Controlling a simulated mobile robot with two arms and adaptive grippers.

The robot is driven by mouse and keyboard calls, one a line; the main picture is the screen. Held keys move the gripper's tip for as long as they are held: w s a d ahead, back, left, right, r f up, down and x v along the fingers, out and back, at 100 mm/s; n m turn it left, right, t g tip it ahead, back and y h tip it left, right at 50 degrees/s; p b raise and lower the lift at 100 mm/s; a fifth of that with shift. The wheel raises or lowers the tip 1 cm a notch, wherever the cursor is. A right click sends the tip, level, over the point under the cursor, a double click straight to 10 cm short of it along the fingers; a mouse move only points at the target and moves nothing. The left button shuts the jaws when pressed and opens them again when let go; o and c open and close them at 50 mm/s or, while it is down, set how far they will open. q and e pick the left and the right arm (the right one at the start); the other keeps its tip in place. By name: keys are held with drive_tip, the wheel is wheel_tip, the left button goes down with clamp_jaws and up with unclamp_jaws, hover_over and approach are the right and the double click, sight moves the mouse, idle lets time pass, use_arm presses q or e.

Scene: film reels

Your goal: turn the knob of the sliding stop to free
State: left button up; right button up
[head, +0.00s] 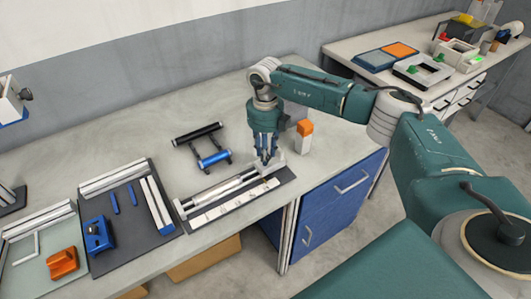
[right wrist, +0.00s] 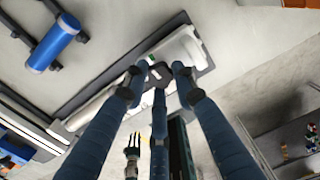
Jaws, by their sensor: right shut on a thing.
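The sliding stop (head: 274,162) is a pale block at the right end of a rail fixture (head: 225,187) on the bench. In the right wrist view the stop (right wrist: 184,47) is a light block on a dark base. My right gripper (head: 266,157) points down over the stop. Its blue fingers (right wrist: 160,76) are closed around a small dark knob (right wrist: 160,71), which they largely hide. A small green mark shows beside the knob. I cannot tell which way the knob is turned.
A stand with black and blue rollers (head: 213,160) lies behind the rail. An orange-topped block (head: 304,130) stands right of the stop. A dark tray (head: 128,228) with a blue block (head: 97,237) lies to the left. The bench's back left is clear.

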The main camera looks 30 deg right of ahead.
drive_tip(key=n+b, duration=0.2)
drive_tip(key=n, duration=0.2)
drive_tip(key=shift+f+b, duration=0.1)
drive_tip(key=shift+b, duration=0.25)
drive_tip(key=n+b, duration=0.2)
drive_tip(key=n, duration=0.1)
drive_tip(key=shift+n, duration=0.3)
drive_tip(key=n+b, duration=0.1)
drive_tip(key=n, duration=0.3)
drive_tip(key=shift+n+b, duration=0.3)
drive_tip(key=shift+b, duration=0.1)
drive_tip(key=n+b, duration=0.1)
drive_tip(key=n, duration=0.3)
drive_tip(key=n+b, duration=0.1)
drive_tip(key=n, duration=0.4)
drive_tip(key=shift+w, duration=0.1)
drive_tip(key=n+b, duration=0.1)
drive_tip(key=n, duration=0.3)
drive_tip(key=shift+n, duration=0.3)
drive_tip(key=n, duration=0.4)
drive_tip(key=shift+r+b, duration=0.2)
drive_tip(key=shift+b, duration=0.15)
drive_tip(key=n, duration=0.5)
